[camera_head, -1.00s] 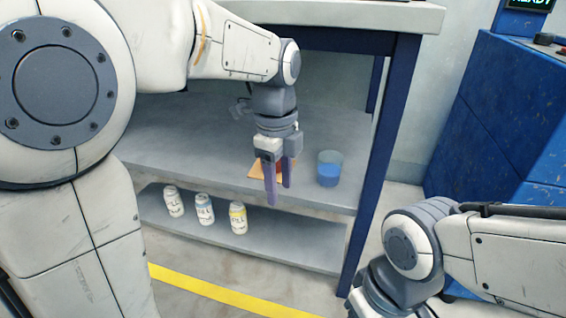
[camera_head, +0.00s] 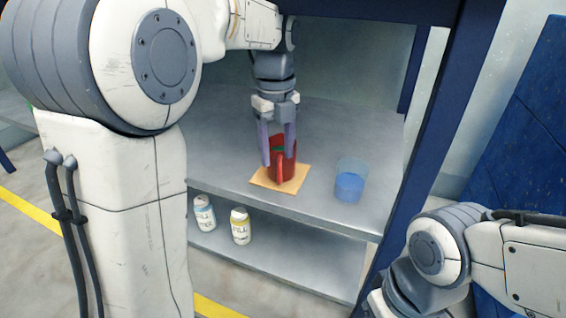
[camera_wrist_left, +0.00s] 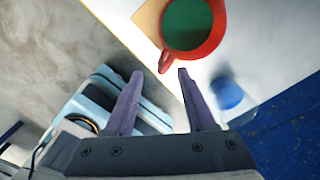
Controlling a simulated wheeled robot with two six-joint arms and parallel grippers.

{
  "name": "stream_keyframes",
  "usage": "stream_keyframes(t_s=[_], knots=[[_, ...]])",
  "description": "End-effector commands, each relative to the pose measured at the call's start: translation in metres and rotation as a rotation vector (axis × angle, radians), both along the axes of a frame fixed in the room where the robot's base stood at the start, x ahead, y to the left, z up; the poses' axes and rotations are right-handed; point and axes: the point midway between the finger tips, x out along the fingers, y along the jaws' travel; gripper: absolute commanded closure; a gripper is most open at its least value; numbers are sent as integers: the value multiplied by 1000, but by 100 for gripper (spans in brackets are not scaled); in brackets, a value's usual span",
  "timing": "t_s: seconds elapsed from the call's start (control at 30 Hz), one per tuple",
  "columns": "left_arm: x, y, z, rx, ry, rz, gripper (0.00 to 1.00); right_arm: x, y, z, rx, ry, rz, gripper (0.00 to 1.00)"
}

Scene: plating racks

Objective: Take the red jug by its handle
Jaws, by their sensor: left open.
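The red jug (camera_head: 290,168) stands upright on a tan square mat (camera_head: 262,179) on the upper grey shelf, with green contents inside. Its handle (camera_head: 280,172) faces the front. My left gripper (camera_head: 278,152) points down, its fingers open and overlapping the jug's sides in the head view. In the left wrist view the jug (camera_wrist_left: 218,40) is beyond the fingertips, and its handle (camera_wrist_left: 165,63) reaches back toward the gap between the open fingers (camera_wrist_left: 160,74). I see no finger closed on the handle. My right gripper is out of view; only part of that arm shows.
A clear cup with blue liquid (camera_head: 349,187) stands right of the mat. A dark blue table leg (camera_head: 415,160) rises right of the shelf. The shelf behind the jug looks clear.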

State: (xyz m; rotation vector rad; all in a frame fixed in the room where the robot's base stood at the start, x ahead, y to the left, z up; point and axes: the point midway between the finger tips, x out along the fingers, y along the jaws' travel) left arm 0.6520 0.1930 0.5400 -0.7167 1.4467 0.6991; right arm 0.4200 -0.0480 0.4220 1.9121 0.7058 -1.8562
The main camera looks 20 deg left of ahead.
Motion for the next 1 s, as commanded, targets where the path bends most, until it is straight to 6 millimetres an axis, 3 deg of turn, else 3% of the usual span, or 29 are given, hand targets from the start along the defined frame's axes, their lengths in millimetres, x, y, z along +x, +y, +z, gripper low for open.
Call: stream_keyframes(t_s=[0.17,0.5,0.83,0.97,1.0], knots=[[2,-6,-14,0,0,-8,45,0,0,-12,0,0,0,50],[1,-6,-64,0,1,-7,45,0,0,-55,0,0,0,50],[1,-5,-67,-1,-1,-5,45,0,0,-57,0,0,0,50],[1,-4,-67,0,0,-4,95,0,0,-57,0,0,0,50],[1,-4,-67,0,0,-4,100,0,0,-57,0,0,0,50]])
